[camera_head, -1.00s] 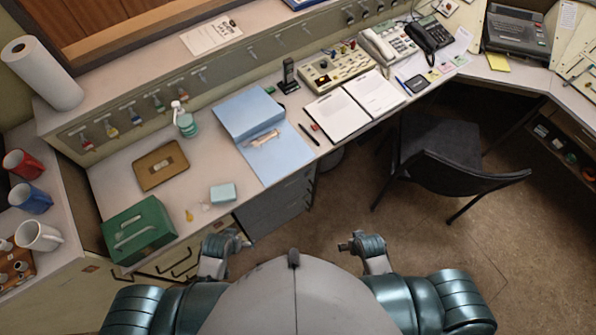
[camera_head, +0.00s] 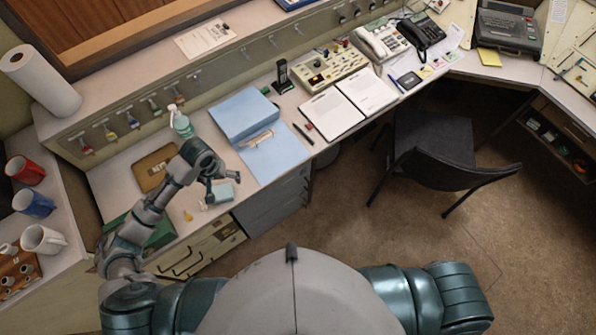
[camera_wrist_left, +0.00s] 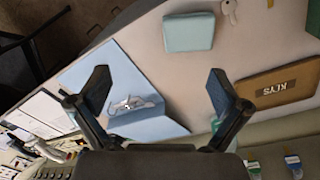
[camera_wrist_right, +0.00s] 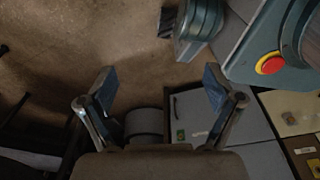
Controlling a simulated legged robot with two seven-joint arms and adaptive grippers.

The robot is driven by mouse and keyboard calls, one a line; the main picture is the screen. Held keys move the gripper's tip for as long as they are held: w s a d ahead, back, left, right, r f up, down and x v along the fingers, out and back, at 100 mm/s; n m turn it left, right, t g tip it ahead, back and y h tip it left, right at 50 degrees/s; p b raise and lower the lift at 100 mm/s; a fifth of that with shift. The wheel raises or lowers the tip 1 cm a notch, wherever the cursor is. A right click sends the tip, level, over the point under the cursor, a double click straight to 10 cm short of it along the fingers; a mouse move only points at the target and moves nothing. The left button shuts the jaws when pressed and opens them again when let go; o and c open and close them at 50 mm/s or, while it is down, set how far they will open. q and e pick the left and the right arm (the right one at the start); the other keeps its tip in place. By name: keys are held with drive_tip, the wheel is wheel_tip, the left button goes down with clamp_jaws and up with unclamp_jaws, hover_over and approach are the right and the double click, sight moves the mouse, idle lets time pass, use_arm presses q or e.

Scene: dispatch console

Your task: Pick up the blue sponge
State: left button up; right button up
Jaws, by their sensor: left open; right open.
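The blue sponge (camera_head: 223,194) is a pale blue-teal block lying on the desk, partly hidden by my left gripper in the head view. It shows whole in the left wrist view (camera_wrist_left: 188,32), beyond the fingertips. My left gripper (camera_head: 221,184) is above the desk over the sponge's area, pointing down. Its fingers are spread and empty in the left wrist view (camera_wrist_left: 158,85), with the sponge not between them. My right gripper (camera_wrist_right: 160,82) is open and empty over the floor, away from the desk. It is out of the head view.
A blue folder (camera_head: 280,158) lies right of the sponge. A brown KEYS case (camera_head: 152,166), a spray bottle (camera_head: 181,124) and a green box (camera_head: 162,236), partly behind my arm, are nearby. Small items, one yellow (camera_head: 188,215), lie left of the sponge. A chair (camera_head: 440,150) stands right.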

use_arm(q)
drive_tip(key=w+a+r+n, duration=0.2)
drive_tip(key=a+r, duration=0.2)
hover_over(221, 192)
drive_tip(key=a, duration=0.1)
drive_tip(key=shift+g+y, duration=0.3)
drive_tip(key=shift+y, duration=0.1)
drive_tip(key=f, duration=1.1)
drive_tip(key=shift+w+f+b, duration=0.3)
drive_tip(key=shift+f, duration=0.05)
drive_tip(key=shift+d+f, duration=0.35)
drive_tip(key=shift+f, duration=0.2)
drive_tip(key=f, duration=0.4)
drive_tip(key=shift+s+f, duration=0.25)
drive_tip(key=shift+s, duration=0.1)
drive_tip(key=shift+a+f, duration=0.15)
drive_tip(key=shift+f, duration=0.15)
drive_tip(key=shift+a+f, duration=0.1)
drive_tip(key=shift+a, duration=0.1)
drive_tip(key=shift+d, duration=0.15)
drive_tip(key=c, duration=0.6)
drive_tip(key=shift+d, duration=0.3)
drive_tip(key=shift+c, duration=0.6)
drive_tip(key=shift+r, duration=0.25)
use_arm(e)
drive_tip(key=s+d+f, duration=0.1)
drive_tip(key=s+f, duration=0.3)
drive_tip(key=s, duration=0.2)
drive_tip(key=shift+s+d, duration=0.35)
